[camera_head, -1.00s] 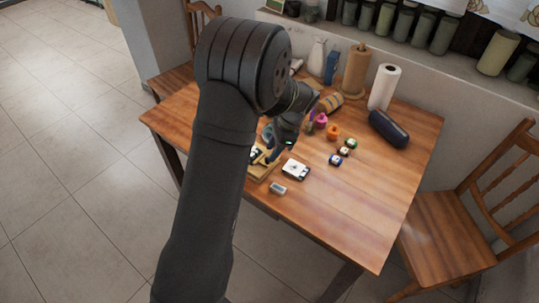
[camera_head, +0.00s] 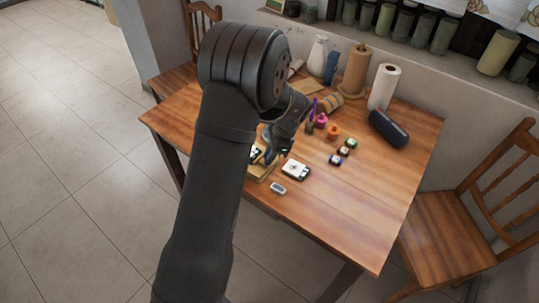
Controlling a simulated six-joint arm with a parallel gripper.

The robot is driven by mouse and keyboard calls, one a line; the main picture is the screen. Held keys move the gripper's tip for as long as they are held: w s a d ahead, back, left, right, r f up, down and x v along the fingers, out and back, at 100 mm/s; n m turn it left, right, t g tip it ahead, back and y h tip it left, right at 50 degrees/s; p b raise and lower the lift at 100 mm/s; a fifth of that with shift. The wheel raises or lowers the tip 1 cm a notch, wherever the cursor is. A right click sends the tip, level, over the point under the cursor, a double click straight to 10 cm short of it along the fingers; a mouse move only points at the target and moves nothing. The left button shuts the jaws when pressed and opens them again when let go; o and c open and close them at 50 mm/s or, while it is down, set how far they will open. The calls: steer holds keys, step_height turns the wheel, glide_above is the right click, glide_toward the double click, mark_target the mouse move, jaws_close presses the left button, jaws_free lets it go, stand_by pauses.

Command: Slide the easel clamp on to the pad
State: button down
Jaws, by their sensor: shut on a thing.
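My gripper (camera_head: 270,159) is low over the front left of the table, at a light wooden easel board (camera_head: 262,174). It is shut on a small part there, apparently the easel clamp, which is mostly hidden by the fingers. A dark and white piece, perhaps the pad (camera_head: 255,152), shows at the board's left, partly covered by my arm. Whether the clamp touches it is too small to tell.
A white card-like item with dark marks (camera_head: 296,170) and a small grey object (camera_head: 278,188) lie right of the board. The table's front right (camera_head: 350,220) is clear.

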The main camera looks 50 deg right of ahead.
steer(key=shift+w, duration=0.95)
steer(key=c, duration=1.4)
jaws_free()
steer(key=shift+o, duration=0.2)
steer(key=v, duration=1.7)
steer(key=shift+r, duration=0.2)
